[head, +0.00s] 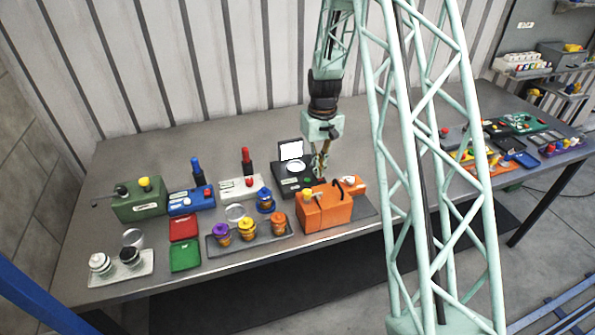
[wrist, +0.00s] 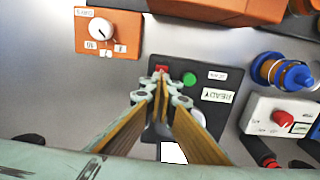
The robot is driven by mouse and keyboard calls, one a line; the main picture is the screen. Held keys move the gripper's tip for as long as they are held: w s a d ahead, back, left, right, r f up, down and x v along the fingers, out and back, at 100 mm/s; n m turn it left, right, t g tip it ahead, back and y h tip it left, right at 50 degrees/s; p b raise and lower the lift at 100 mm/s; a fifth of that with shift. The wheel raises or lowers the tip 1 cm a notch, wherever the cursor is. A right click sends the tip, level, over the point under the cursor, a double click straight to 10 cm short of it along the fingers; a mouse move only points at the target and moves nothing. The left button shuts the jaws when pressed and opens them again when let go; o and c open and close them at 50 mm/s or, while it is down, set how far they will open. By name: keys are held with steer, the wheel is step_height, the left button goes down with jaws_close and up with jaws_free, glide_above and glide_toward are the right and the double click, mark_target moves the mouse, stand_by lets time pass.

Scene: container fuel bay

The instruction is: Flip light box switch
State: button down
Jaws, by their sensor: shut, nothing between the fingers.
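The black box that looks like the light box (head: 291,191) stands near the middle of the bench, with a bright white upright panel (head: 291,150) and a round pale disc on top. The box also shows in the wrist view (wrist: 207,68), with a green button (wrist: 189,79), a small red part (wrist: 161,69) and a "READY" label (wrist: 217,96). My gripper (head: 319,176) is shut and empty, pointing down at the box's right side. In the wrist view its fingertips (wrist: 160,76) overlap the red part and partly hide it; I cannot tell whether they touch.
An orange box (head: 322,209) with a black handle stands close in front. A small orange dial unit (wrist: 109,31) is beside the black box. A blue-and-orange jar (head: 265,200) and a white box with a red knob (head: 240,187) stand to the left. Bare bench lies behind.

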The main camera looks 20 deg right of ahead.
steer(key=shift+r, duration=0.15)
steer(key=shift+r+p, duration=1.4)
steer(key=shift+r, duration=1.9)
